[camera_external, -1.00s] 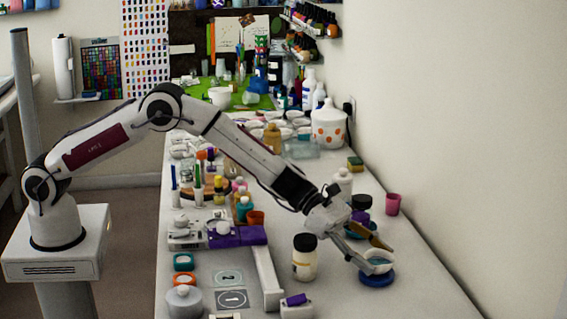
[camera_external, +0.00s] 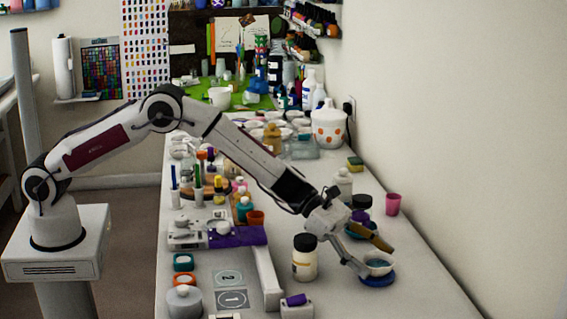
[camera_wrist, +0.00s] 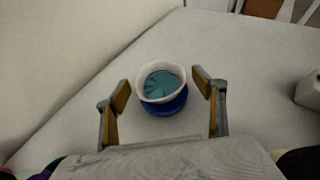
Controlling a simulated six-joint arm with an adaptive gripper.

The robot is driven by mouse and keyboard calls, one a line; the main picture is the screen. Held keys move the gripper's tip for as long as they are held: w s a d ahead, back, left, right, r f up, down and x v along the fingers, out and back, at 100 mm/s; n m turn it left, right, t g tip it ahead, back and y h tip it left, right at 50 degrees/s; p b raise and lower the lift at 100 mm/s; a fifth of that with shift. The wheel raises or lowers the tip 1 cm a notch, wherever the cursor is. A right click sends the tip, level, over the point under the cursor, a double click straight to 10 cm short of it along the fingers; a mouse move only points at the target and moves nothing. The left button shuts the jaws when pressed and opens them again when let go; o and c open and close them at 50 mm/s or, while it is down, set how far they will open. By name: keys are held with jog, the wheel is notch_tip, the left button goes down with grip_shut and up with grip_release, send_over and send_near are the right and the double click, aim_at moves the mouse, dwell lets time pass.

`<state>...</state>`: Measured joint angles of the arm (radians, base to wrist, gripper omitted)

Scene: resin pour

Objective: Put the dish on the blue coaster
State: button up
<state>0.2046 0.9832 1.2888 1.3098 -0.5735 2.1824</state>
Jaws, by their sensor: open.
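The dish (camera_external: 378,263) is a small white bowl with teal liquid in it. It sits upright on the round blue coaster (camera_external: 377,280) near the right side of the bench. In the wrist view the dish (camera_wrist: 161,83) covers most of the coaster (camera_wrist: 168,108), whose near edge shows below it. My gripper (camera_external: 374,257) is open around the dish. In the wrist view its two fingers (camera_wrist: 160,92) stand apart, one on each side, with gaps between them and the dish.
A jar with a black lid (camera_external: 304,257) stands just left of my gripper. A pink cup (camera_external: 393,204) and a dark-lidded jar (camera_external: 361,212) stand behind it. The wall runs along the right. The bench (camera_external: 420,290) right of the coaster is clear.

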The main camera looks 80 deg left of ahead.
jog(key=shift+r, duration=0.15)
jog(key=shift+v, duration=0.95)
jog(key=v, duration=0.3)
jog(key=shift+r, duration=0.4)
notch_tip(320, 180, up, 6)
jog(key=shift+r, duration=0.1)
jog(key=shift+a+r, duration=0.1)
